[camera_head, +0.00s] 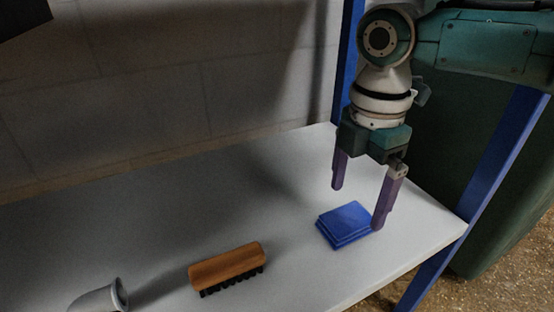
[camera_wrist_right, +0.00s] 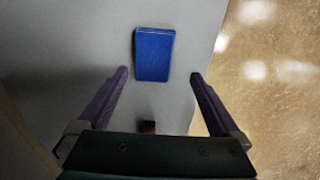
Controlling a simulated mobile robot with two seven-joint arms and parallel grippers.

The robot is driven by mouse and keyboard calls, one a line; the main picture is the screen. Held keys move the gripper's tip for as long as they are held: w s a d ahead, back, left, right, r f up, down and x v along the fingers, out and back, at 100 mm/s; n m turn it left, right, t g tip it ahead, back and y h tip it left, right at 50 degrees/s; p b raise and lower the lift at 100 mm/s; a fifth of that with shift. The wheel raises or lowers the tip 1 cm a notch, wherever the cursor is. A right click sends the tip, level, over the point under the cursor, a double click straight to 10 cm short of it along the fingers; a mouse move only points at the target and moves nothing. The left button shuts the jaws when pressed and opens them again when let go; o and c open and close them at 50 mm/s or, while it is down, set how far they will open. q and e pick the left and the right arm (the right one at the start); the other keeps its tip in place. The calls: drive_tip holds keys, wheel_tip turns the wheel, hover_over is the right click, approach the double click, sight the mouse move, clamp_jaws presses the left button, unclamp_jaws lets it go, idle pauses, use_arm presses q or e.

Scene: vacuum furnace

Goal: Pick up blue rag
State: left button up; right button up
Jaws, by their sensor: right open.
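The blue rag (camera_head: 345,224) is a folded, layered square lying flat on the light grey shelf (camera_head: 290,175), near its right end. My right gripper (camera_head: 358,208) is open, pointing down, with its two purple fingers apart just above and behind the rag. In the head view one fingertip overlaps the rag's right edge; I cannot tell whether it touches. In the right wrist view the rag (camera_wrist_right: 154,54) lies ahead of the open fingertips of the gripper (camera_wrist_right: 160,74), roughly centred between them, and nothing is held. My left gripper is not in view.
A wooden brush (camera_head: 227,266) with dark bristles lies left of the rag. A grey pipe-like piece (camera_head: 103,297) is at the lower left. Blue shelf posts (camera_head: 478,195) stand at the right end, with a dark green bin (camera_head: 500,215) behind. The shelf between is clear.

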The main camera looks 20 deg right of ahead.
sight(348, 218)
drive_tip(key=shift+w+f, duration=0.2)
drive_tip(key=shift+f, duration=0.2)
drive_tip(key=f+b, duration=0.4)
drive_tip(key=shift+w+d+f, duration=0.1)
drive_tip(key=shift+w+f, duration=0.1)
drive_tip(key=shift+f, duration=0.1)
drive_tip(key=shift+r, duration=0.1)
drive_tip(key=c, duration=1.3)
drive_tip(key=shift+r, duration=0.1)
